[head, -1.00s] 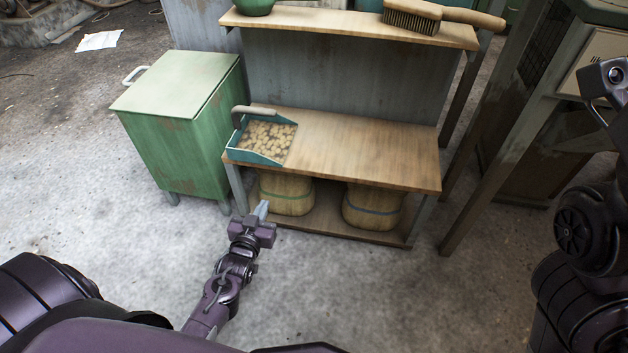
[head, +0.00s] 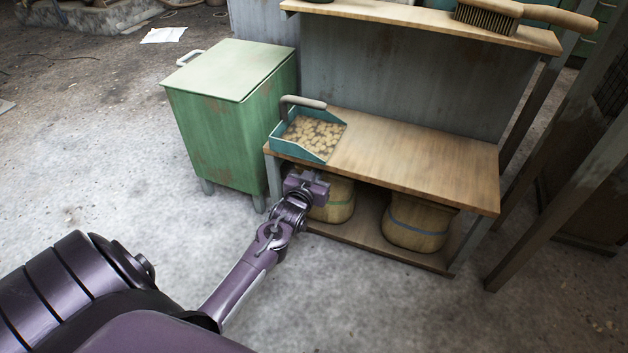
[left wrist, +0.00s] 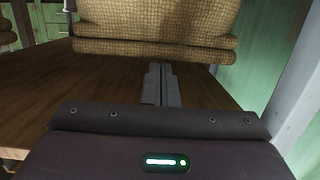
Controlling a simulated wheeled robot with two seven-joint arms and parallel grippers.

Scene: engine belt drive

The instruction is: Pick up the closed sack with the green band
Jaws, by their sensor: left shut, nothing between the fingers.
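The sack with the green band (head: 337,203) stands on the low shelf under the workbench, at its left end. My left gripper's body (head: 305,186) covers its left part in the head view, and the fingertips are hidden there. In the left wrist view the shut, empty fingers of my left gripper (left wrist: 160,72) point at a woven sack (left wrist: 155,30), with their tips close to its lower edge. I cannot tell whether they touch. The sack's upper part and band lie outside that view. My right gripper is not in view.
A second sack with a blue-grey band (head: 415,222) stands to the right on the same shelf (head: 375,243). The bench top (head: 420,160) is above both sacks and holds a teal scoop (head: 283,146). A green bin (head: 232,115) stands left. The floor in front is clear.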

